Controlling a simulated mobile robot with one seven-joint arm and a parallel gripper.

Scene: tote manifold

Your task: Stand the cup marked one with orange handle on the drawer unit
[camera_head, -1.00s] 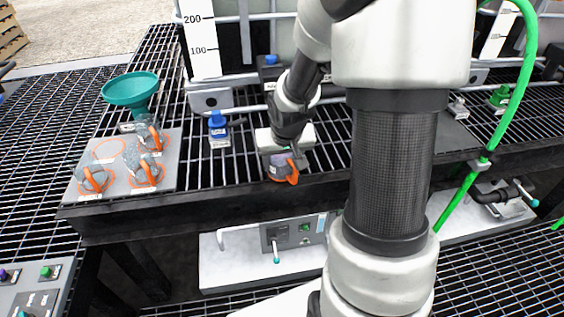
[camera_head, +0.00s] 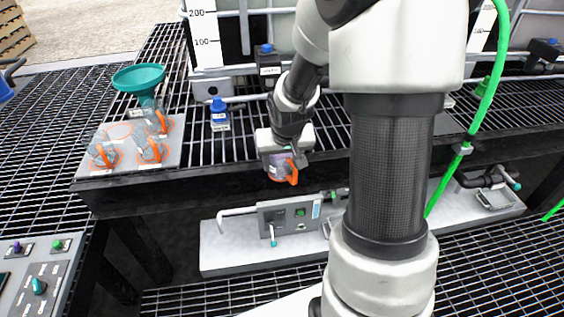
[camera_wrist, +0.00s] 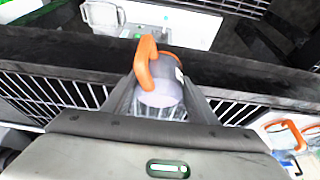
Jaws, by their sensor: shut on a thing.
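My gripper (camera_head: 285,155) is shut on a clear, greyish cup (camera_head: 276,173) with an orange handle. It holds the cup in front of the black bench's front edge, clear of any surface. In the wrist view the cup (camera_wrist: 162,92) sits between the two fingers (camera_wrist: 160,108), with its orange handle (camera_wrist: 146,62) toward the upper left. Its mark cannot be read. Several similar cups with orange handles (camera_head: 151,150) stand on a grey plate (camera_head: 127,166) at the left. I cannot make out which thing is the drawer unit.
A teal funnel (camera_head: 138,78) and a blue-topped valve (camera_head: 219,108) stand on the black grated bench (camera_head: 230,181). Below is a white shelf (camera_head: 232,246) with a grey control box (camera_head: 290,216). A green hose (camera_head: 490,90) hangs at the right. A control panel (camera_head: 38,285) is at lower left.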

